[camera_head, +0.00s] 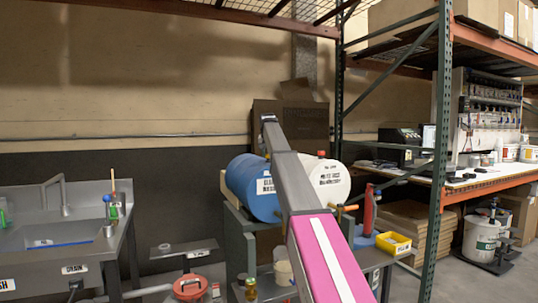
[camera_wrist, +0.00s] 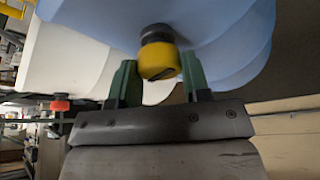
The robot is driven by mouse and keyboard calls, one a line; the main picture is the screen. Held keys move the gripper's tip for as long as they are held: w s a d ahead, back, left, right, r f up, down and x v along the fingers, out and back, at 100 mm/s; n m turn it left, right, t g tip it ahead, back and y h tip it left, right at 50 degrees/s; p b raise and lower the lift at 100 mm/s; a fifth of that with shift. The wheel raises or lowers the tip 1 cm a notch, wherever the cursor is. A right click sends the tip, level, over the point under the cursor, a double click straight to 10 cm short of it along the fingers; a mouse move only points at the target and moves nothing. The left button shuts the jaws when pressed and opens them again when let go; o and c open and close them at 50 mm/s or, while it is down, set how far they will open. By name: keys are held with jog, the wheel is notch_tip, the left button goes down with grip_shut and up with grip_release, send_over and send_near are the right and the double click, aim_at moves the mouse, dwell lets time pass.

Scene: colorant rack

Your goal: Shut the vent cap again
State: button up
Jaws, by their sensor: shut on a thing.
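The vent cap (camera_wrist: 158,66) is yellow with a dark collar above it in the picture, where it meets the blue drum (camera_wrist: 232,40). My gripper (camera_wrist: 159,78) has its green fingers on both sides of the cap and is shut on it. Whether the cap is tight or loose cannot be told. In the head view the blue drum (camera_head: 252,188) lies on its side on a rack. My arm crosses in front of it there and hides the gripper and the yellow cap.
A white drum (camera_head: 327,182) with a red cap (camera_head: 321,154) lies right beside the blue one. A red cap also shows in the wrist view (camera_wrist: 60,103). A green rack post (camera_head: 437,150) stands to the right. A yellow bin (camera_head: 393,243) and a metal sink (camera_head: 70,232) stand lower down.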

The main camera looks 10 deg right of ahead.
jog(key=shift+m+h, duration=0.6)
jog(key=shift+m, duration=1)
jog(key=shift+g, duration=0.3)
jog(key=o, duration=0.9)
jog(key=v, duration=1)
jog(key=shift+s+a+r, duration=0.15)
jog(key=shift+s+r, duration=0.05)
jog(key=shift+r, duration=0.1)
